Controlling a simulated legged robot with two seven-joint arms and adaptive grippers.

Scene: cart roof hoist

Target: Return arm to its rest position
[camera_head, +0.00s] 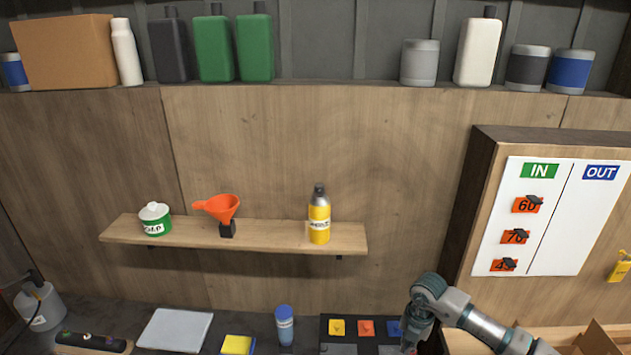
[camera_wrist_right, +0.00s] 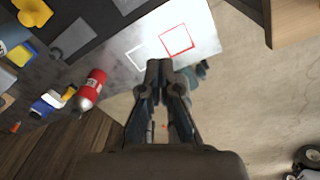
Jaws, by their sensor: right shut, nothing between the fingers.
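My right arm (camera_head: 480,322) comes in from the lower right in the head view. It bends down at a teal and grey joint near the bench's front. My right gripper (camera_head: 407,345) is at the bottom edge there and only partly visible. In the right wrist view the right gripper (camera_wrist_right: 160,68) has its fingertips together with nothing between them. They overlap a pale panel with a red square outline (camera_wrist_right: 177,40) in the picture; I cannot tell the gap. My left gripper is not in view.
A dark board (camera_head: 328,328) with yellow, orange and blue pieces lies beside the right gripper. A blue bottle (camera_head: 284,326) stands left of it. A red bottle (camera_wrist_right: 92,88) shows in the wrist view. The IN/OUT cabinet (camera_head: 484,165) and a wooden box (camera_head: 568,340) are at right.

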